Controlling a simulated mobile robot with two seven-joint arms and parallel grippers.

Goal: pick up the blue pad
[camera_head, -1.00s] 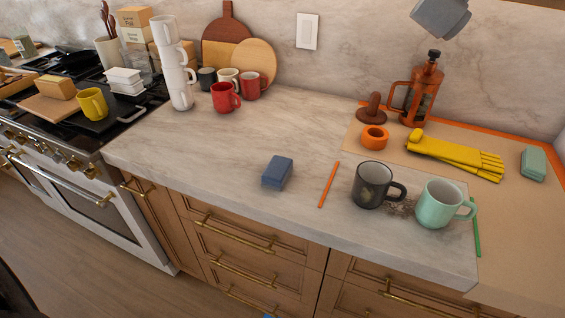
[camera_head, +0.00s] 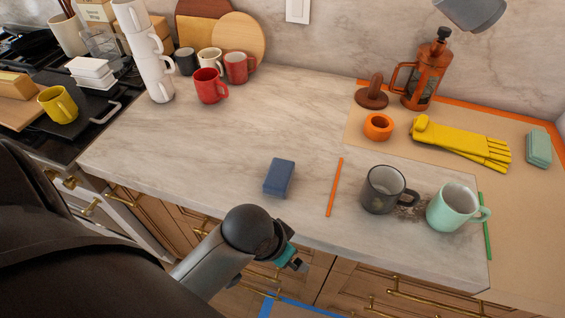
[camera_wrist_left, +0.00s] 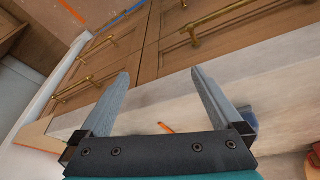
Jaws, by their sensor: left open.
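The blue pad (camera_head: 279,177) lies flat on the marble counter (camera_head: 215,140), near its front edge. In the left wrist view the pad (camera_wrist_left: 248,120) shows at the right, partly hidden behind a finger. My left gripper (camera_head: 297,264) is in front of the counter edge, below and slightly right of the pad in the head view, and apart from it. In the left wrist view my left gripper (camera_wrist_left: 160,72) is open with nothing between its fingers. My right gripper is not in view.
Red mugs (camera_head: 210,86) and stacked white mugs (camera_head: 158,80) are farther back left. The counter left of the pad is clear. Drawer handles (camera_head: 375,312) project below.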

